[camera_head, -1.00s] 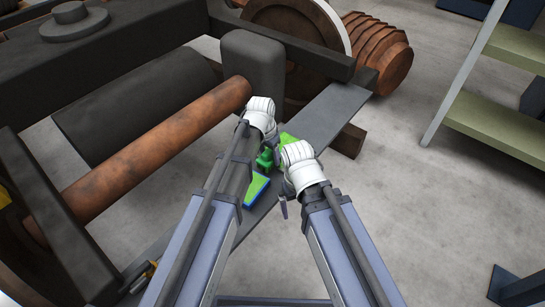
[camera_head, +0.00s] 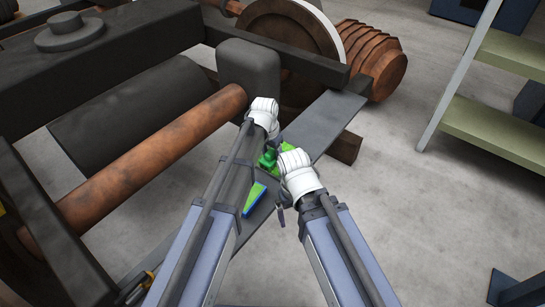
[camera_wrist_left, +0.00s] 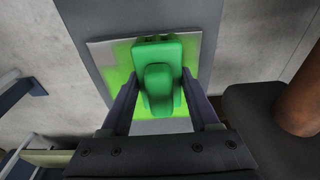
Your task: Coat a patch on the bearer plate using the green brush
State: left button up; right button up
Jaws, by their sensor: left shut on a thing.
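The bearer plate (camera_head: 335,115) is a long dark grey plate running diagonally beside the rusty shaft; it also shows in the left wrist view (camera_wrist_left: 85,20). On it lies a pale square patch (camera_wrist_left: 105,50), with bright green coating over much of it and bare grey along its upper and left edges. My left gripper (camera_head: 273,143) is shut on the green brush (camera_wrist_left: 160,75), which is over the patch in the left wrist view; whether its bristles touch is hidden. The brush partly shows in the head view (camera_head: 268,159). My right gripper (camera_head: 280,208) is beside the plate, its fingers mostly hidden.
A green and blue piece (camera_head: 254,198) lies on the plate between my arms. The rusty shaft (camera_head: 150,155), a dark block (camera_head: 248,78) and the wheel (camera_head: 290,40) crowd the left and back.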

aim_at(261, 160)
pick_arm(q)
jog(key=shift+w+a, duration=0.55)
jog(key=shift+a, duration=0.15)
jog(key=shift+s+a, duration=0.6)
jog(key=shift+s, duration=0.25)
jog(key=shift+s+a, duration=0.6)
jog(key=shift+s, duration=0.25)
notch_tip(261, 160, up, 6)
jog(key=p, duration=0.6)
notch_tip(261, 160, up, 3)
jog(key=p, duration=0.3)
jog(key=shift+r, duration=0.1)
